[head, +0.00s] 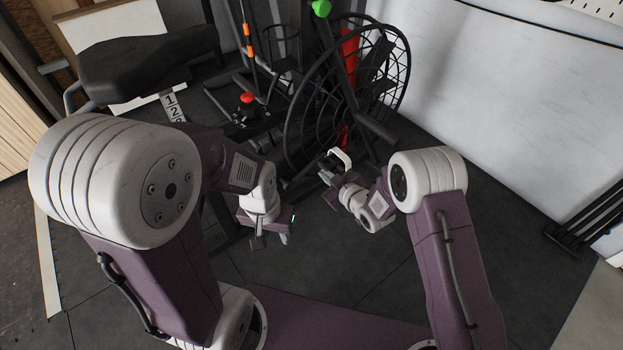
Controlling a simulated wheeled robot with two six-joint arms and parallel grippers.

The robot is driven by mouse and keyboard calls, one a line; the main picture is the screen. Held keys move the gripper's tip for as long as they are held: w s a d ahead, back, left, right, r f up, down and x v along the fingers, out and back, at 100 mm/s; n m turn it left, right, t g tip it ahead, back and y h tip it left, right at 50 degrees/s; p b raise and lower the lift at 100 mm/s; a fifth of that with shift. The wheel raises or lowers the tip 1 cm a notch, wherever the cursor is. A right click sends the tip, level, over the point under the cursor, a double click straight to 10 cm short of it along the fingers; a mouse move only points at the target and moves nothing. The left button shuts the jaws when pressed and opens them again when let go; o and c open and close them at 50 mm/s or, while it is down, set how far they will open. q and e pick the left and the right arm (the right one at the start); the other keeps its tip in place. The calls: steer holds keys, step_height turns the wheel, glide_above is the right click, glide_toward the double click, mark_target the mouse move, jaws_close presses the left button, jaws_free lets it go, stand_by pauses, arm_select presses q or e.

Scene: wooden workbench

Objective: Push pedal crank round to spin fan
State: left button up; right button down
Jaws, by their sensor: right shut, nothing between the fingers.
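The fan bike stands at the back centre, with its large round black fan cage (395,75) facing right. My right gripper (333,168) is shut and empty, low beside the near side of the cage. A small white curved part (342,157) shows right at its tip; I cannot tell whether it is part of the pedal or whether they touch. The pedal crank is dark and mostly hidden behind my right gripper and wrist. My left gripper (270,241) hangs lower and nearer, apart from the bike, with its fingers apart and nothing visible between them.
A black padded bench (145,62) stands at the back left. A white wall (510,100) closes off the right side, with a black rack (590,220) against it. The dark floor in front of the bike is clear.

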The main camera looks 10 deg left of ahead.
steer(key=b, duration=0.5)
glide_toward(306, 160)
steer(key=x, duration=0.5)
steer(key=shift+s+d+f, duration=0.1)
steer(key=shift+s+f, duration=0.05)
steer(key=shift+f, duration=0.15)
steer(key=shift+w+a+b, duration=0.35)
steer(key=shift+w+b, duration=0.05)
